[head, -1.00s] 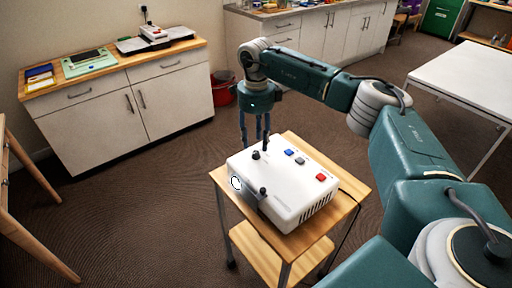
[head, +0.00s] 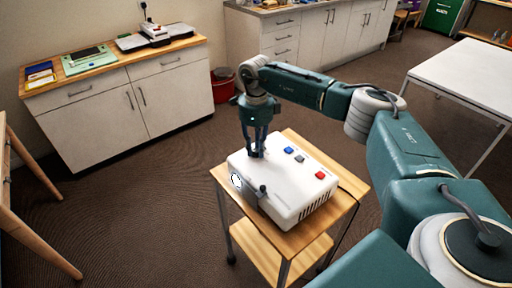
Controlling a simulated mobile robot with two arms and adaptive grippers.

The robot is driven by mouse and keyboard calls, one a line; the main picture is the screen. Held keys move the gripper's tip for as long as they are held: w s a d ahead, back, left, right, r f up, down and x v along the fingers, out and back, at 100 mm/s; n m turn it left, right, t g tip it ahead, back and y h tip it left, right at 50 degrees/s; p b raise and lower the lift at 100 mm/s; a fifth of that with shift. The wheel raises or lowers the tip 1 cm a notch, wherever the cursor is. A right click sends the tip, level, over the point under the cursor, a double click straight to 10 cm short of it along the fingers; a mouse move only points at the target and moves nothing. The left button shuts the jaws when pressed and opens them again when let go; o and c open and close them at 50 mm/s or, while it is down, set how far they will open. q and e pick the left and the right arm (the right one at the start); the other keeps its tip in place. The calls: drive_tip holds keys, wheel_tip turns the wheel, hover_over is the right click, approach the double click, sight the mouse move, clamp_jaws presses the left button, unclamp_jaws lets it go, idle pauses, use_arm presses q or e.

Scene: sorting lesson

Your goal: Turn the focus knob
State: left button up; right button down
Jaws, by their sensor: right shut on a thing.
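A white projector-like box (head: 293,188) sits on a small wooden trolley (head: 347,197). On its top are blue, grey and red buttons and printed labels too small to read. A round light lens (head: 236,181) and a small dark knob (head: 262,189) are at its left front side. My right gripper (head: 257,152) points down at the top left of the box, shut on the dark upright knob there, which its fingers mostly hide. I cannot tell which knob is the focus knob. My left gripper is not in view.
A cabinet with a wooden top (head: 117,60) holding several items stands at the back left. A red bin (head: 222,86) is beside it. A white table (head: 468,72) is at the right. A cable hangs from the trolley's right side. Floor around the trolley is clear.

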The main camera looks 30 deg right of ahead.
sight(256, 150)
drive_tip(key=shift+m, duration=1.5)
drive_tip(key=c, duration=1.5)
unclamp_jaws()
drive_tip(key=shift+r, duration=0.15)
wheel_tip(256, 150, up, 12)
drive_tip(key=shift+f, duration=0.1)
